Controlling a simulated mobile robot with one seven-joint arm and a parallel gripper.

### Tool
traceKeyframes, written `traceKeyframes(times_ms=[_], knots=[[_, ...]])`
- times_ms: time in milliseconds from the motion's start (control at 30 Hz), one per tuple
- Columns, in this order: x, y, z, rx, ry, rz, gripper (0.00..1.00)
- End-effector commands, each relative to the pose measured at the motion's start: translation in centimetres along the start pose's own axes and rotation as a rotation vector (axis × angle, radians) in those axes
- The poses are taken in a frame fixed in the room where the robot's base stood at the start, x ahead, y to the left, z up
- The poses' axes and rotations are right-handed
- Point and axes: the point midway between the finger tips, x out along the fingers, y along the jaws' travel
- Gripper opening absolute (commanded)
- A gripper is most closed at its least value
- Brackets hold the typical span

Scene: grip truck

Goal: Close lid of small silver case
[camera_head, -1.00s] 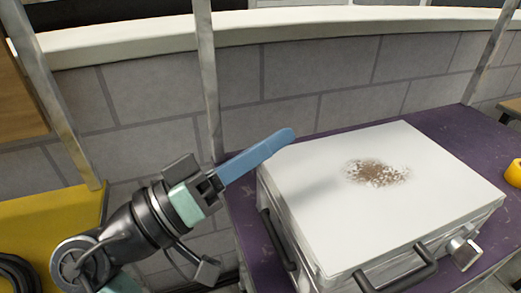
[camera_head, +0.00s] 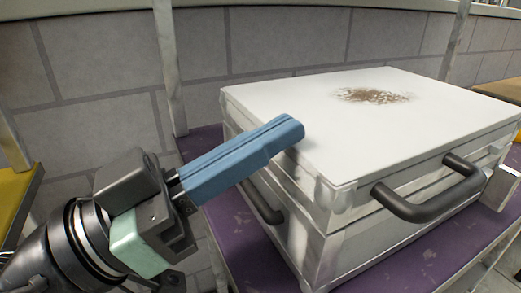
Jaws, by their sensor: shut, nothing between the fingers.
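The silver case (camera_head: 320,220) stands on a purple surface, with dark handles on its left side and front. Its pale lid (camera_head: 330,130) lies flat on top and has a brown speckled patch. The lid looks down on the body; whether a thin gap is left at the seam I cannot tell. My gripper (camera_head: 292,132), with long blue fingers held together, is shut and empty. Its tips are in front of the lid's left edge and overlap it in the picture. I cannot tell whether they touch the lid. The fingers hide part of that edge.
The purple shelf (camera_head: 385,262) extends around the case, with a bare strip in front. Metal posts (camera_head: 168,70) rise behind it, before a grey block wall (camera_head: 285,45). A yellow surface (camera_head: 15,205) is at the left edge.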

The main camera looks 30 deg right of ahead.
Motion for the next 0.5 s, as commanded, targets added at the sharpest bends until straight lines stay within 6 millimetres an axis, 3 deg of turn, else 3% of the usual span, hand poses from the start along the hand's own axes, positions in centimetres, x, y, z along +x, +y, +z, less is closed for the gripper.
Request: traceKeyframes(times_ms=[500], knots=[[-0.28, 0.24, 0.80, 0.046, 0.000, 0.017, 0.00]])
